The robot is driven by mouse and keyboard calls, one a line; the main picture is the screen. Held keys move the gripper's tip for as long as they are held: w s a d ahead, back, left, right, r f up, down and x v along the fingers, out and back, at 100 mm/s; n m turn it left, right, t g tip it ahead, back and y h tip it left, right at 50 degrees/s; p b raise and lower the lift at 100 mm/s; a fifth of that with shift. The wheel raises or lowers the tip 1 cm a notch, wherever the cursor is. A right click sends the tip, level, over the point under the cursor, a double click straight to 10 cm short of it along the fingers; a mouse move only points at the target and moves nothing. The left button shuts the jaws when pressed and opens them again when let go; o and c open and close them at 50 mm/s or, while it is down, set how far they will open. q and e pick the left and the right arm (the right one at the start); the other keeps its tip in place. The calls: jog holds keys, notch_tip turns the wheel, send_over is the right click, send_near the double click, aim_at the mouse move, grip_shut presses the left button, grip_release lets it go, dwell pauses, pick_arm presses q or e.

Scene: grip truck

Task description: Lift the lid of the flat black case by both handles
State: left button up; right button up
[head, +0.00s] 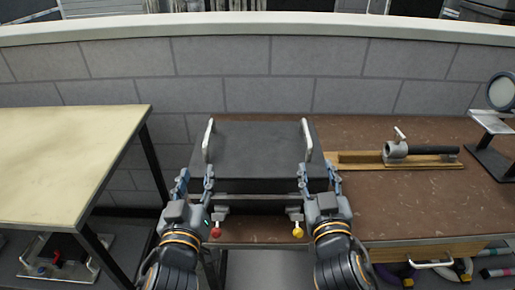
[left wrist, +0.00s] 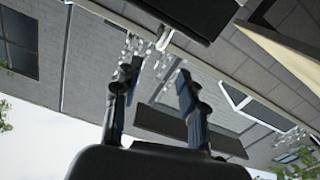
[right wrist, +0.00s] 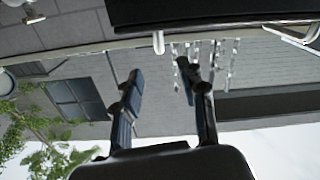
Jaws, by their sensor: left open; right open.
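The flat black case (head: 258,153) sits on the brown workbench with its lid down. A pale upright handle (head: 208,140) stands on its left side and another handle (head: 307,140) on its right side. My left gripper (head: 195,176) is open and empty at the case's front left, just short of the left handle. My right gripper (head: 319,172) is open and empty at the front right, just short of the right handle. The left wrist view shows the open left fingers (left wrist: 155,85). The right wrist view shows the open right fingers (right wrist: 160,88).
The brown workbench (head: 420,205) carries a wooden fixture (head: 365,161) with a black-handled tool to the right. A red knob (head: 215,232) and a yellow knob (head: 297,232) show at the bench's front edge. A cream table (head: 60,150) stands left, and a grey block wall (head: 260,70) stands behind.

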aim_at(204, 146)
pick_arm(q)
jog(key=w, duration=1.4)
pick_arm(e)
jog(key=w, duration=1.2)
jog(key=shift+f, duration=0.1)
pick_arm(q)
jog(key=shift+s, duration=0.1)
grip_shut()
pick_arm(e)
grip_shut()
